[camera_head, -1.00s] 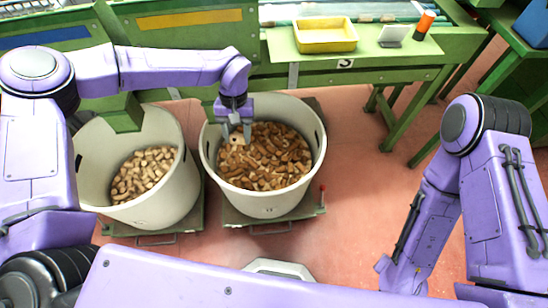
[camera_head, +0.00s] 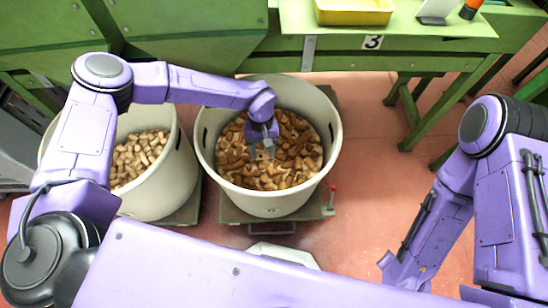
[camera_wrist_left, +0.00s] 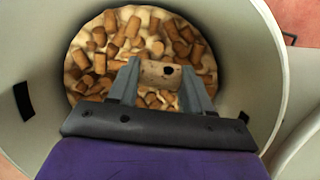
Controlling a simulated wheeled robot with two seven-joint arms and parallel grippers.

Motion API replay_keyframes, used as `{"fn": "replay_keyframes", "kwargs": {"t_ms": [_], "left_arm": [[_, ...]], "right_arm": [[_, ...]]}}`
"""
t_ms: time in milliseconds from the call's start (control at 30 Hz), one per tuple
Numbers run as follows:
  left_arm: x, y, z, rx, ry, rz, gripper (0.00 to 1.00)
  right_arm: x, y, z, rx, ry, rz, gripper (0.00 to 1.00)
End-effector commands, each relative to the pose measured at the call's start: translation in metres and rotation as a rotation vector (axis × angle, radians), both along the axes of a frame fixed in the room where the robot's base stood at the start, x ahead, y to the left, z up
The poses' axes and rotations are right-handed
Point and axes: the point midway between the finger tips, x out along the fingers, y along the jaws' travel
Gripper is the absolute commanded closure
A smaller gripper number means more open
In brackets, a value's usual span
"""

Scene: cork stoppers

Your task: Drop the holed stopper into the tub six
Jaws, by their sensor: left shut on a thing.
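The holed stopper (camera_wrist_left: 158,74) is a pale cork with a dark hole in its side. It lies crosswise between the fingers of my left gripper (camera_wrist_left: 160,82) in the left wrist view. In the head view my left gripper (camera_head: 262,152) points down over the middle of the right-hand white tub (camera_head: 204,150), which holds many brown corks. The stopper is above these corks; its height over them is hard to tell. No number shows on this tub. My right arm is at the right, but its gripper is not visible.
Another white tub (camera_head: 185,170) with paler corks stands close on the left. Behind are green machinery and a green table (camera_head: 440,65) marked 3, with a yellow tray (camera_head: 354,18) on it. Reddish floor (camera_head: 370,150) is free right of the tubs.

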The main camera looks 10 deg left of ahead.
Motion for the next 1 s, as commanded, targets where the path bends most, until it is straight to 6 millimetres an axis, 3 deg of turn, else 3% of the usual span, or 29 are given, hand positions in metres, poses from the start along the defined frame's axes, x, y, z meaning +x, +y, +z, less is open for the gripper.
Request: {"fn": "replay_keyframes", "kwargs": {"t_ms": [200, 233, 300, 333, 667, 1000], "left_arm": [[0.001, -0.002, -0.001, 0.0, -0.001, -0.003, 0.79], [0.001, -0.002, -0.001, 0.0, -0.001, -0.003, 0.47], [0.001, -0.002, -0.001, 0.0, -0.001, -0.003, 0.25], [0.001, -0.002, -0.001, 0.0, -0.001, -0.003, 0.21], [0.003, -0.001, 0.005, -0.001, -0.003, -0.003, 0.21], [0.019, 0.003, 0.064, 0.0, -0.003, -0.003, 0.21]], "right_arm": [[0.0, 0.0, 0.0, 0.0, 0.0, 0.0, 0.57], [0.0, 0.0, 0.0, 0.0, 0.0, 0.0, 0.57], [0.0, 0.0, -0.001, 0.0, 0.0, 0.0, 0.57], [0.0, 0.0, -0.001, 0.0, 0.0, 0.0, 0.57], [0.0, 0.0, -0.001, 0.0, 0.0, 0.0, 0.57], [0.0, 0.0, -0.001, 0.0, 0.0, 0.0, 0.57]]}}
